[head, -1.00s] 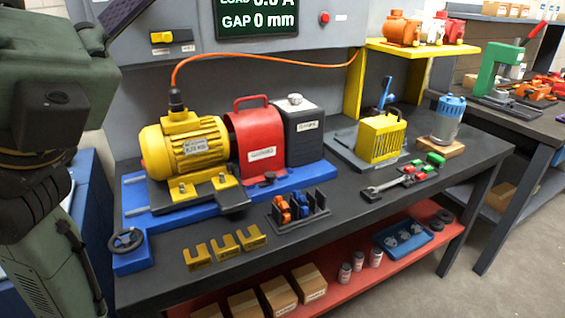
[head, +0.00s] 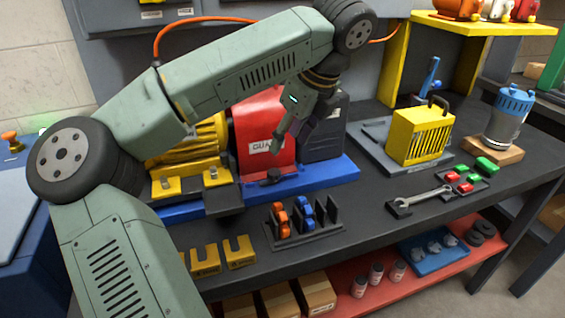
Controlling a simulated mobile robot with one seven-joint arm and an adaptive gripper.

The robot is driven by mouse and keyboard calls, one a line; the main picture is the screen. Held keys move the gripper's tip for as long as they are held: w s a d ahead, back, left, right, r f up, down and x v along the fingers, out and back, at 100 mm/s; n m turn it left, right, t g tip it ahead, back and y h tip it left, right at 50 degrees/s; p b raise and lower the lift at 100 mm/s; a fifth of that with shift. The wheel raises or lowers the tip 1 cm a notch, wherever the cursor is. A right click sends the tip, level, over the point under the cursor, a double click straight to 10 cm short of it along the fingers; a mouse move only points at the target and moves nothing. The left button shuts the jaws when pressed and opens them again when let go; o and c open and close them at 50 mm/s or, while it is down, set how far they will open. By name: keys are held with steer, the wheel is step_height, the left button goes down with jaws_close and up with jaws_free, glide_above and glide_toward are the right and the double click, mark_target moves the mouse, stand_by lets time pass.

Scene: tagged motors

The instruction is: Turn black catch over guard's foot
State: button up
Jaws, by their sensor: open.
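The red guard (head: 250,120) stands on the blue base (head: 322,177) in the head view, with its label partly covered by my gripper. The small black catch (head: 271,176) sits at the guard's front foot, low on the blue base. Whether it lies over the foot or beside it is too small to tell. My gripper (head: 288,143) is open and empty, pointing down in front of the guard's right part, above and slightly right of the catch. It appears apart from the catch.
The yellow motor (head: 200,145) is left of the guard, partly behind my arm. A black box (head: 325,135) stands right of it. In front are a rack (head: 306,228) with orange and blue clips and yellow slotted plates (head: 238,252). A wrench (head: 420,200) lies to the right.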

mark_target(274, 172)
steer(key=p+x, duration=0.2)
steer(key=x, duration=0.8)
steer(key=shift+s+d, duration=0.1)
steer(key=shift+c, duration=0.5)
jaws_close()
